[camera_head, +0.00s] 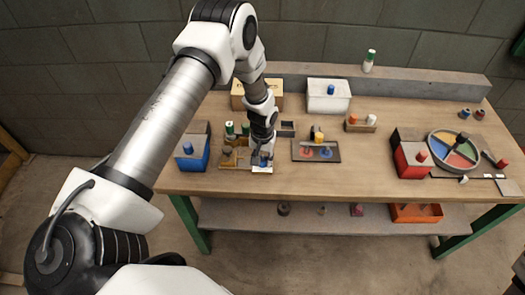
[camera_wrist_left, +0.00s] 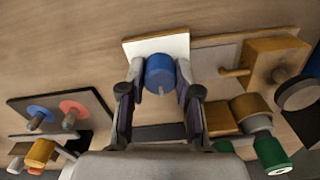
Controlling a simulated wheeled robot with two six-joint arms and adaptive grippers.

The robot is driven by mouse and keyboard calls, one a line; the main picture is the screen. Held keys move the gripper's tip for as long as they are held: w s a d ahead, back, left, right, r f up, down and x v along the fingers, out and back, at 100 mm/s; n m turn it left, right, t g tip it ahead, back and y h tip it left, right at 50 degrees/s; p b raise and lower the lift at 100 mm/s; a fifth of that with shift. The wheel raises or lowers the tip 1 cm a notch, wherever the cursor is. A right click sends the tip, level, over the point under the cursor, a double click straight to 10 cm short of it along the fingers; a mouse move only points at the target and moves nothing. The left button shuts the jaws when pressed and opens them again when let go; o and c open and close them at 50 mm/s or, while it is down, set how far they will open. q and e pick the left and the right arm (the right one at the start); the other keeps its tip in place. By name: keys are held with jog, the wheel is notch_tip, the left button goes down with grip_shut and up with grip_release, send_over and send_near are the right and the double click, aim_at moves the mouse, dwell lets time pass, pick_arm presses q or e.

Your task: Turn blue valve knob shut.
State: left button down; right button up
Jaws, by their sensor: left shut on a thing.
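The blue valve knob (camera_wrist_left: 160,73) sits on a white base plate (camera_wrist_left: 127,46) in the left wrist view. The knob also shows small in the head view (camera_head: 264,159), on the white plate (camera_head: 262,169) near the table's front edge. My left gripper (camera_wrist_left: 160,88) reaches down to the knob, one finger on each side, and is shut on it. It also shows in the head view (camera_head: 262,152). The fingers cover the knob's sides. My right gripper is in neither view.
A dark board (camera_head: 328,151) with a red and a blue disc lies right of the knob. A wooden block fixture (camera_head: 228,157) and green cylinders (camera_head: 230,128) stand close on its left. A blue box (camera_head: 192,154) stands farther left. The table (camera_head: 350,180) is bare in front of the dark board.

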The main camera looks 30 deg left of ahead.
aim_at(263, 159)
pick_arm(q)
jog(key=shift+s+f, duration=0.15)
dwell(0.3)
jog(key=c, duration=0.8)
grip_release()
notch_tip(263, 159, up, 12)
jog(key=shift+w, duration=0.2)
